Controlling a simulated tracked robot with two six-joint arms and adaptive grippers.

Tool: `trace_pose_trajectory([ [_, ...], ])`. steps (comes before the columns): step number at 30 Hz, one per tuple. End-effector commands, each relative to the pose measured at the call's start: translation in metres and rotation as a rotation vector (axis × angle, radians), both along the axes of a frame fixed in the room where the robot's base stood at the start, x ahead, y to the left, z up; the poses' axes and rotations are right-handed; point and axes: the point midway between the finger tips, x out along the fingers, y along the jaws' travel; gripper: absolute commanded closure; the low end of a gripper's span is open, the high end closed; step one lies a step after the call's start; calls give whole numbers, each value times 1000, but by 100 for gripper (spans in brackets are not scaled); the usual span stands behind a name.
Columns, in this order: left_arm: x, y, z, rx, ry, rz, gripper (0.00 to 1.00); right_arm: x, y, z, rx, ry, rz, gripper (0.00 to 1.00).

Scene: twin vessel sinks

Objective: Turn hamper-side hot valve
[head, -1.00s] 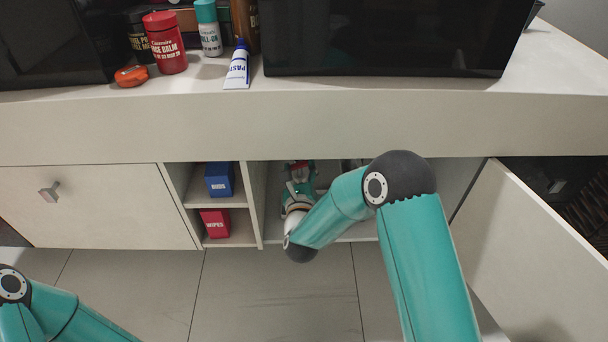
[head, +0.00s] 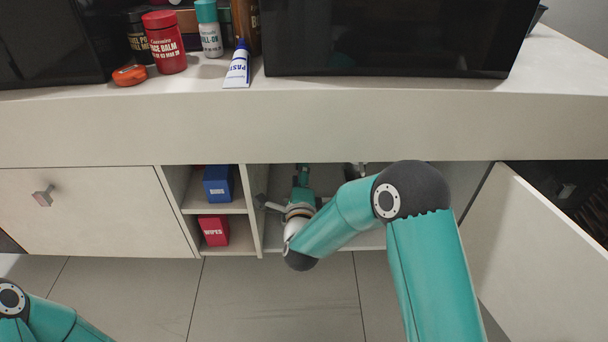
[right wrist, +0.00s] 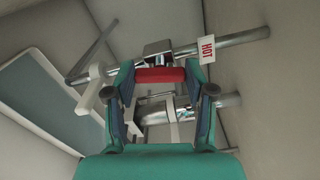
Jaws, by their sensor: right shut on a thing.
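The hot valve's red handle (right wrist: 160,75) lies between my right gripper's fingers in the right wrist view. It sits on a chrome pipe (right wrist: 232,40) with a white HOT tag (right wrist: 207,50) to its right. My right gripper (right wrist: 163,88) is shut on this handle. In the head view the right gripper (head: 302,182) reaches into the open bay under the counter, and the handle is hidden there. My left gripper is out of view; only part of its arm shows at lower left.
Shelves left of the bay hold a blue box (head: 217,184) and a red wipes box (head: 214,231). An open door (head: 535,255) stands right of my right arm. The counter front (head: 300,125) overhangs the bay. Another chrome pipe (right wrist: 222,102) runs below the valve.

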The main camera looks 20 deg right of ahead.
Motion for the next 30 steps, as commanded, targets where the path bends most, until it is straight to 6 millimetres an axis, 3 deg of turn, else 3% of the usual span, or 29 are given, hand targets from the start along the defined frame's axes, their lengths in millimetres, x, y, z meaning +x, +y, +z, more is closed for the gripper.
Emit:
trace_pose_trajectory([
  [12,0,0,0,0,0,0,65,0,1,-3,-219,68,2,81],
  [29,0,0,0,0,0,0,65,0,2,-4,-255,80,5,81],
  [30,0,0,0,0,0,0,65,0,2,-4,-255,80,6,43],
])
